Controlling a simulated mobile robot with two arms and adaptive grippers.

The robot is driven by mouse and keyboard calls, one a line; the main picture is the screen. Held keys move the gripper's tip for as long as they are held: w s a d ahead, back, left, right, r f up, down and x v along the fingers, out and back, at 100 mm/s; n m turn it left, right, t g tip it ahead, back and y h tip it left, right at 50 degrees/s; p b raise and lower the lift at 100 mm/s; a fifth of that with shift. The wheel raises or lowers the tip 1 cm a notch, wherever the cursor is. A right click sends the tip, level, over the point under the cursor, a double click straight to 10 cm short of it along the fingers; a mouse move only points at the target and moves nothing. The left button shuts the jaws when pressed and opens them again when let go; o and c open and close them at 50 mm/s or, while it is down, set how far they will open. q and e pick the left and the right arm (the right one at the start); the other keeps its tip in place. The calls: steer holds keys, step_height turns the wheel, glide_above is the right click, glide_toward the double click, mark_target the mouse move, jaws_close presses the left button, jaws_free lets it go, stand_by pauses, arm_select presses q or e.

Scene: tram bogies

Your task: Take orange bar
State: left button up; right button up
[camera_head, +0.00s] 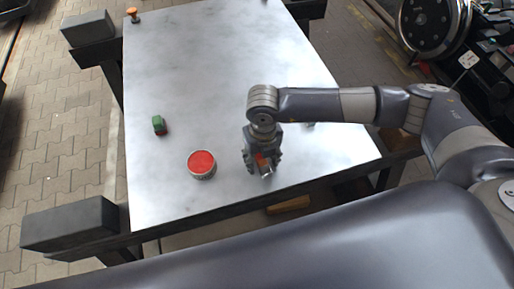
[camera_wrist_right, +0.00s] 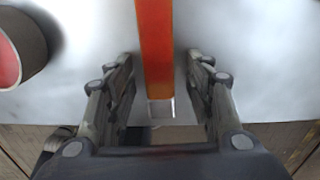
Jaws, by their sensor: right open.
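The orange bar (camera_wrist_right: 155,45) runs upright through the middle of the right wrist view, with a pale metal end (camera_wrist_right: 160,110) near the table's edge. It stands between the two fingers of my right gripper (camera_wrist_right: 160,85), which is open with a gap on each side of the bar. In the head view, a bit of the orange bar (camera_head: 261,160) shows beside my right gripper (camera_head: 259,170) near the table's front edge; the gripper hides much of it. My left gripper is not in view.
A red-topped round can (camera_head: 202,164) stands left of my right gripper; its edge also shows in the wrist view (camera_wrist_right: 8,62). A green and red object (camera_head: 159,125) lies farther left. An orange knob-like object (camera_head: 132,15) is at the far left corner. The metal tabletop (camera_head: 215,75) is mostly clear.

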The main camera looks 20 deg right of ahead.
jaws_close()
steer(key=shift+r, duration=0.1)
